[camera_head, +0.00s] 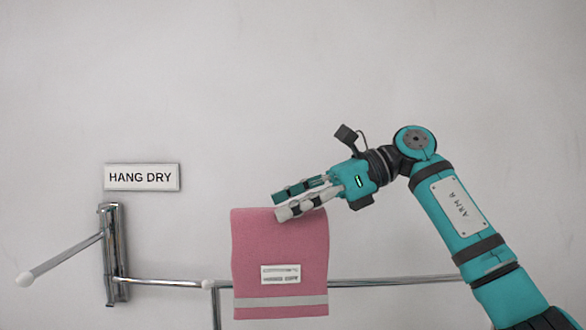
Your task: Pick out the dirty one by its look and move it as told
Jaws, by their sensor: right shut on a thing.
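A pink towel (280,245) hangs upright in the middle of the head view, with a small white label and a pale grey stripe near its lower edge. I cannot make out any dirt on it. My right gripper (284,204) is shut on the towel at its top edge, reaching in from the right. The towel hangs in front of a chrome rail (385,282) and hides part of it. I cannot tell whether it touches the rail. My left gripper is not in view.
A "HANG DRY" sign (142,177) is on the pale wall above a chrome wall bracket (110,255). A chrome arm with a white end knob (25,279) sticks out at the left. A thin post (215,305) drops below the rail. The wall above is bare.

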